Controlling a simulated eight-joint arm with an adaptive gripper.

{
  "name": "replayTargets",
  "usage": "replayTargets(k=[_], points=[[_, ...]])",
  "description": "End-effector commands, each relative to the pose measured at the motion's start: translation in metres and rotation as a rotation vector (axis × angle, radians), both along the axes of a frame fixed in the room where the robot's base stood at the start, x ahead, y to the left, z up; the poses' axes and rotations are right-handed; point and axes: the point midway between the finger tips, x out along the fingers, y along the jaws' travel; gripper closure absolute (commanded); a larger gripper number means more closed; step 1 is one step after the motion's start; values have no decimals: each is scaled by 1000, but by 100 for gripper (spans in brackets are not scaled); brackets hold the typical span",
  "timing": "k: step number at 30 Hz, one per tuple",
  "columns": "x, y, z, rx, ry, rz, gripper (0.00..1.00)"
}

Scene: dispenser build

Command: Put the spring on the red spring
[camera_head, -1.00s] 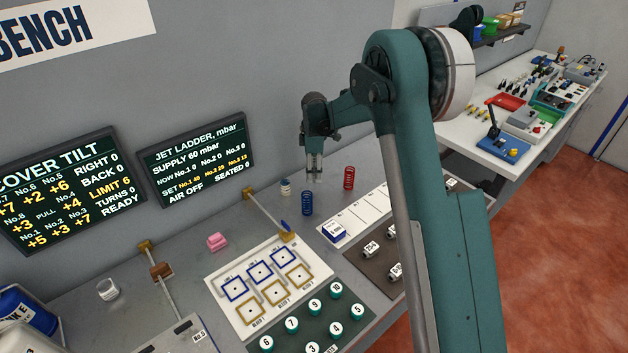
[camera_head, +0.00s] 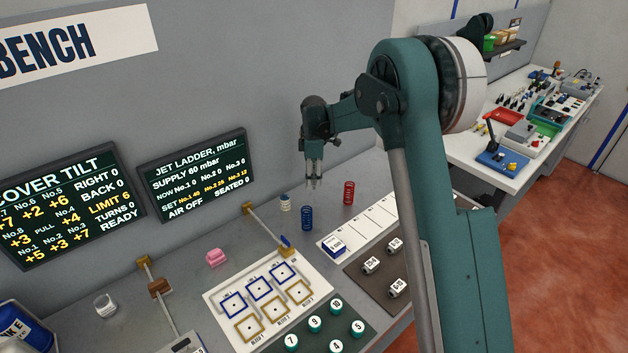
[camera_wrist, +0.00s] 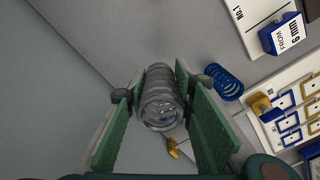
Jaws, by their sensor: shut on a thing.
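My gripper (camera_head: 314,178) hangs above the bench, up and to the left of the red spring (camera_head: 348,193) in the head view. It is shut on a grey coil spring (camera_wrist: 158,92), which shows between the green fingers in the wrist view. The held spring is too small to make out clearly in the head view. The red spring stands upright on the grey bench near the back wall, apart from my gripper. It is not seen in the wrist view.
A blue spring (camera_head: 307,218) stands upright just below my gripper in the picture; it also shows in the wrist view (camera_wrist: 225,82). A white strip with a blue block (camera_head: 333,246) lies in front.

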Motion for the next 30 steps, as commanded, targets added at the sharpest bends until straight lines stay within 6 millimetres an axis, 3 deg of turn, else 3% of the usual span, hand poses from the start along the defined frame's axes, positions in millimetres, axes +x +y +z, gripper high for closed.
replayTargets(k=[8, 22, 30], points=[[4, -16, 13, 0, 0, -12, 88], [24, -113, 85, 0, 0, -85, 88], [28, -141, 103, 0, 0, -104, 88]])
